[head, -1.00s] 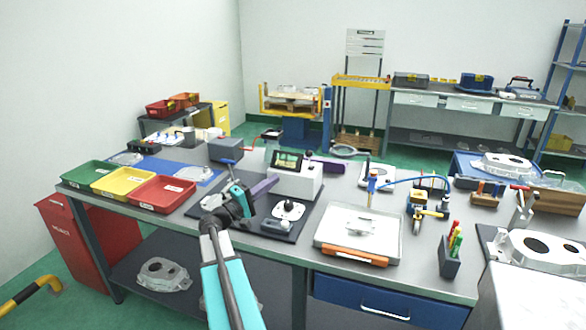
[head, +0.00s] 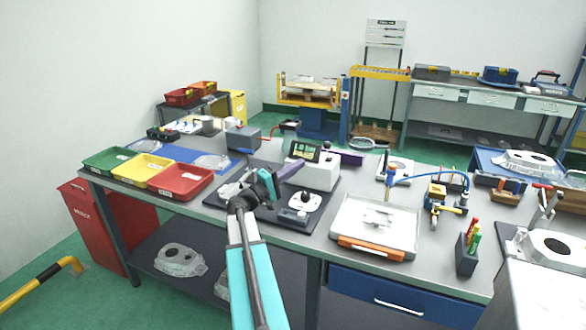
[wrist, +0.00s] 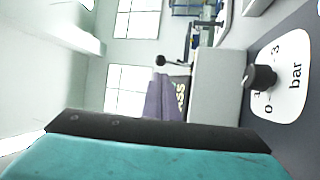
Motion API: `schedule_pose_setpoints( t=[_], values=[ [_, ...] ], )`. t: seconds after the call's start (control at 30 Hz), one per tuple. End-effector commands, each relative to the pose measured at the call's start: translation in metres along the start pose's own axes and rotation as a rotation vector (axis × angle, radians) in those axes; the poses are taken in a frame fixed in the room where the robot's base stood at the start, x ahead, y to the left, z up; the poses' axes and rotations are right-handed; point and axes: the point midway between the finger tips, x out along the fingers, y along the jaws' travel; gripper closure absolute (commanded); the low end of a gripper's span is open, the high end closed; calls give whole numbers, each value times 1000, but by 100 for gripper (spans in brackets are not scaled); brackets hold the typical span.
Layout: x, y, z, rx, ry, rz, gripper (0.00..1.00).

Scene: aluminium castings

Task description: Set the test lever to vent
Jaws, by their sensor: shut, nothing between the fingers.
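The tester (head: 322,172) is a pale box with a tilted screen (head: 304,150) on the black mat. A black ball knob on a thin stem, seemingly the test lever (head: 328,146), stands on its top. The wrist view, turned sideways, shows the same knob (wrist: 160,60) clear of my gripper. A round dial marked 0 to 3 bar (wrist: 291,75) with a black knob (wrist: 260,78) is on the right there. My gripper (head: 268,187) is shut and empty, left of the tester. Its teal and dark body fills the bottom of the wrist view. The lever's position label is not readable.
Green, yellow and red trays (head: 180,181) stand at the left. A silver case with an orange handle (head: 374,225) is right of the mat. Bare bench shows between mat and case.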

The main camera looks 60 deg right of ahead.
Motion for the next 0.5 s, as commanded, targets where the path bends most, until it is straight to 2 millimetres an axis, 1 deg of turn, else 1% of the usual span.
schedule_pose_setpoints(
  t=[0.03, 0.5],
  values=[
    [10, 2, -1, -1, -2, 0, 100],
    [78, 2, 0, -1, -3, 1, 100]
  ],
)
